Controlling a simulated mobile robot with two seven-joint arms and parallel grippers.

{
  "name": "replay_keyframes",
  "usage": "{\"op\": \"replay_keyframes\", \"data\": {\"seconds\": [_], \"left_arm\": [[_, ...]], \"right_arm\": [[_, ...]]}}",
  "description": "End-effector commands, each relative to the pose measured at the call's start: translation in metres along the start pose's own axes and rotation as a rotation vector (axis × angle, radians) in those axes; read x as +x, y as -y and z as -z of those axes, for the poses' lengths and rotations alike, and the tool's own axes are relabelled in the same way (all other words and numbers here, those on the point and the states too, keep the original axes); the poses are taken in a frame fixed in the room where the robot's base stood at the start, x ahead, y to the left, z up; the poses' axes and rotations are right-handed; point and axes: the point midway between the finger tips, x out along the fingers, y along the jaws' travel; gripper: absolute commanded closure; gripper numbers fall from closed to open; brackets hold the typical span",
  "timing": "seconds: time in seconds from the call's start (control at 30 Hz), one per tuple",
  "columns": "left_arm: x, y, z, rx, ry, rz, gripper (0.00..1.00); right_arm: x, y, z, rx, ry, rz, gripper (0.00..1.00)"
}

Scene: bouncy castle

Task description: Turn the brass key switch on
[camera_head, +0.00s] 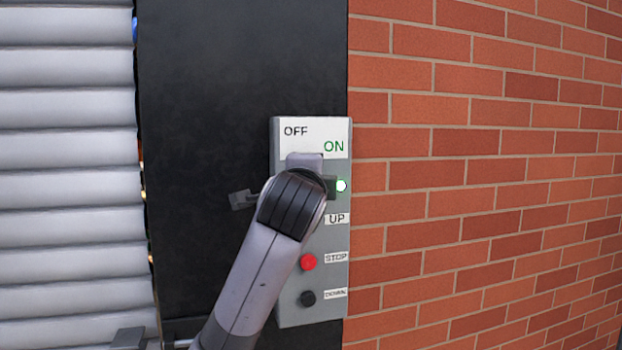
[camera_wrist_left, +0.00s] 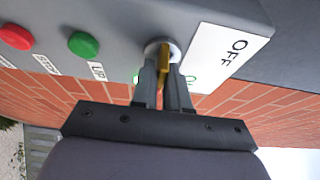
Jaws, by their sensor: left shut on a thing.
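A grey control box (camera_head: 341,236) hangs on a black panel and carries a white label (camera_head: 296,133) with OFF at upper left and ON in green at right. The brass key (camera_wrist_left: 165,56) stands in a round silver lock (camera_wrist_left: 152,46), seen in the left wrist view. My left gripper (camera_wrist_left: 164,80) is shut on the key, one finger on each side. In the head view my left wrist covers the key and the fingertips. A small light (camera_head: 341,186) below ON glows white-green.
Below the key are an UP label with a green button (camera_wrist_left: 84,44), a red STOP button (camera_head: 308,262) and a black DOWN button (camera_head: 307,298). A brick wall (camera_head: 480,180) is at right and a grey slatted shutter (camera_head: 65,150) at left.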

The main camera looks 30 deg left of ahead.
Motion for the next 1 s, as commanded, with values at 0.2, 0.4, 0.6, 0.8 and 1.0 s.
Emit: {"op": "replay_keyframes", "data": {"seconds": [0.2,0.4,0.6,0.8,1.0], "left_arm": [[0.000,-0.001,0.000,0.003,0.001,-0.002,1.00],[0.000,-0.001,0.000,0.002,0.001,-0.001,0.65],[0.000,0.000,0.000,0.001,0.000,0.000,0.65],[-0.017,-0.001,0.001,0.000,-0.002,0.004,0.65],[-0.049,-0.001,0.001,0.000,-0.002,0.003,0.65]], "right_arm": [[0.000,0.000,0.000,0.000,0.000,0.000,0.57],[0.000,0.000,0.000,0.000,0.000,0.000,0.57],[0.000,0.000,0.000,0.000,0.000,0.000,0.57],[0.003,0.000,-0.004,0.000,-0.001,0.000,0.57],[0.007,0.000,-0.009,0.000,-0.001,0.000,0.57]]}}
